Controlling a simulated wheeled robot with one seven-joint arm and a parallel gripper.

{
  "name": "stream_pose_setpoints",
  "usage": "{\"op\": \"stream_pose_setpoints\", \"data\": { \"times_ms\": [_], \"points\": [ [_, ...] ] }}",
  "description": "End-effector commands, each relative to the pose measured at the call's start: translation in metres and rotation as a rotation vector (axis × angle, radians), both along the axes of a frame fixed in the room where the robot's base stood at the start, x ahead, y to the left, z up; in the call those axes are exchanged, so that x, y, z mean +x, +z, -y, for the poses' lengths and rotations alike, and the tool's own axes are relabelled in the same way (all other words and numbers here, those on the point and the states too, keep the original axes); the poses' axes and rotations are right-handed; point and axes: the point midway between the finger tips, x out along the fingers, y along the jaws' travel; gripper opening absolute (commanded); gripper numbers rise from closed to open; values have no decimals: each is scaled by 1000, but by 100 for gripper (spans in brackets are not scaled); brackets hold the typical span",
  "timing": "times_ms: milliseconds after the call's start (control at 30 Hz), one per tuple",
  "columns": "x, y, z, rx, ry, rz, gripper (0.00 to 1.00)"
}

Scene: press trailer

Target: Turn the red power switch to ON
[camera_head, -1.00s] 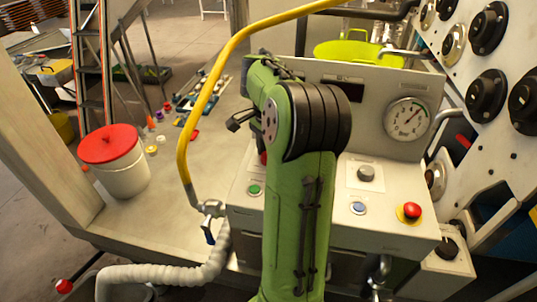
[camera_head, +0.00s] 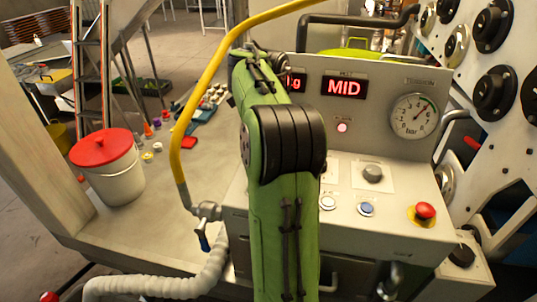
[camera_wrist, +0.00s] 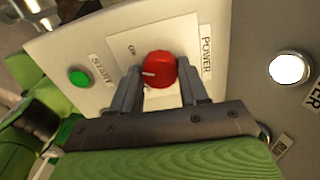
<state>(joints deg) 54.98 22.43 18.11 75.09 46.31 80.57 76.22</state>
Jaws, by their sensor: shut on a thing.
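The red power switch (camera_wrist: 158,66) is a round knob with a white mark, on a white plate beside the word POWER. The mark points left in the wrist view; a small ON label (camera_wrist: 131,50) is up and left of the knob. My gripper (camera_wrist: 161,80) is shut on the knob, one finger on each side. In the head view my green arm hides the switch and gripper. The panel display (camera_head: 344,87) is lit and reads MID, with a second lit display (camera_head: 296,83) partly covered by my arm.
A green START button (camera_wrist: 79,77) sits beside the switch plate. A red emergency button (camera_head: 425,211), a blue button (camera_head: 366,209) and a grey knob (camera_head: 373,173) are on the console. A yellow pipe (camera_head: 187,125) rises left of my arm. A white bucket (camera_head: 115,178) stands further left.

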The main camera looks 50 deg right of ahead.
Motion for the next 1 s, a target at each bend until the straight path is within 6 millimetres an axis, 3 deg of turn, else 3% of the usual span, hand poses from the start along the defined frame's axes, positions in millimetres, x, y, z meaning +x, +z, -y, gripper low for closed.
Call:
{"op": "stream_pose_setpoints", "data": {
  "times_ms": [433,1000],
  "points": [
    [1,0,0,-1,-278,2,13],
    [0,1,0,-2,-347,1,13]
  ]
}}
